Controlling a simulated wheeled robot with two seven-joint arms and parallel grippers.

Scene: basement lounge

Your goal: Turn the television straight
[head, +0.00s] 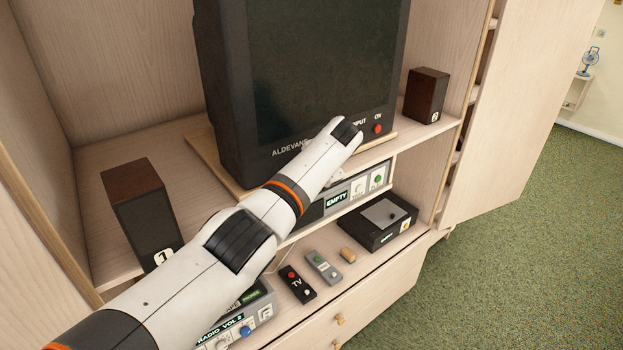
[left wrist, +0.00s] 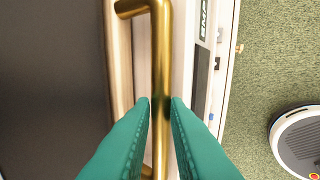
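The television (head: 325,60) is a dark boxy set on a thin wooden board (head: 380,140) on the cabinet shelf. Its front looks slightly angled to the shelf's front edge. My left arm crosses in front of its lower edge. My left gripper's tips are hidden by my wrist in the head view. In the left wrist view, my left gripper (left wrist: 159,104) has a green finger on each side of a brass bar handle (left wrist: 160,60), closed around it. The dark screen (left wrist: 50,80) is left of the handle there. My right gripper is not in view.
Speakers marked 1 (head: 145,210) and 2 (head: 427,95) flank the television. Below are a device labelled EMPTY (head: 335,200), a black box (head: 375,225), a TV remote (head: 297,284) and a grey remote (head: 323,266). An open cabinet door (head: 530,90) stands right.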

